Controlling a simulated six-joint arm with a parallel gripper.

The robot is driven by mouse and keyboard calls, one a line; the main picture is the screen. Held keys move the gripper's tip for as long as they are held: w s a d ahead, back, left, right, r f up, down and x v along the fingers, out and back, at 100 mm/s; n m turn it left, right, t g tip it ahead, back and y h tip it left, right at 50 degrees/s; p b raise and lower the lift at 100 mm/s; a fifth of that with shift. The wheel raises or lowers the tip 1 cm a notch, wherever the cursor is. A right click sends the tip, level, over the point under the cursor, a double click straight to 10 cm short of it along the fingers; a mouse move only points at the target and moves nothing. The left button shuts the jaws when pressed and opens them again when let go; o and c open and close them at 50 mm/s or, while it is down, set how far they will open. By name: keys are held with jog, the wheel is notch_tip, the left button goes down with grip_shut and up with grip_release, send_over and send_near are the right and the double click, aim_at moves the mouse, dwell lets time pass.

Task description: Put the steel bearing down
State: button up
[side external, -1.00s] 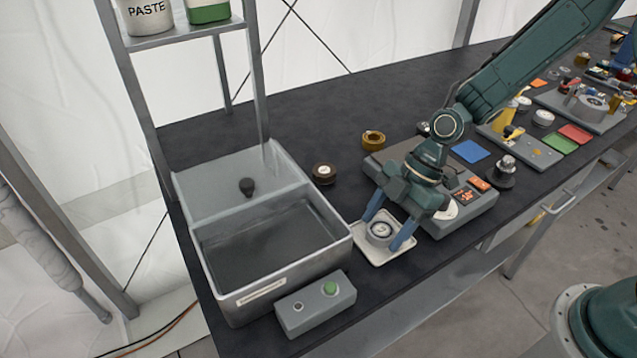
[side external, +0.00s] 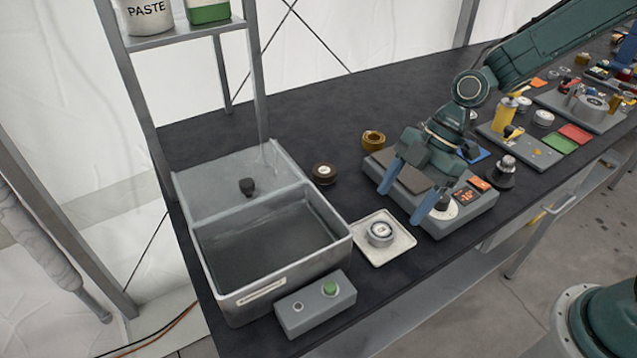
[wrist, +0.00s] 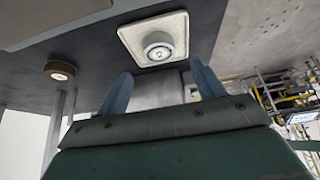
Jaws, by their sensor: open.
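The steel bearing (side external: 380,233), a short silver ring with a dark-and-white centre, sits flat on a white square tray (side external: 399,254). The tray lies on the dark bench just right of the grey basin. My gripper (side external: 406,205) is open and empty, above and to the right of the bearing, over the grey device. In the wrist view the bearing (wrist: 158,49) rests on the tray (wrist: 130,42), beyond my spread blue fingertips (wrist: 160,82), with clear space between them and it.
The basin (side external: 335,248) with a control box (side external: 316,303) stands left of the tray. The grey device (side external: 470,216) with orange displays is right of it. A dark round part (side external: 324,174) and a brass ring (side external: 373,140) lie behind.

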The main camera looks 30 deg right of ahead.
jog(key=shift+v, duration=2.9)
jog(key=shift+r, duration=0.1)
jog(key=s+d+r+m+t+h, duration=0.2)
jog(key=s+d+r+m, duration=0.3)
jog(key=s+m, duration=0.4)
jog(key=s+d+r+m+t+h, duration=0.3)
jog(key=s+r+m, duration=0.3)
jog(key=s+m, duration=0.2)
jog(key=shift+s+d+r+m+t+h, duration=0.35)
jog(key=shift+d+m+h, duration=0.15)
jog(key=shift+d, duration=0.35)
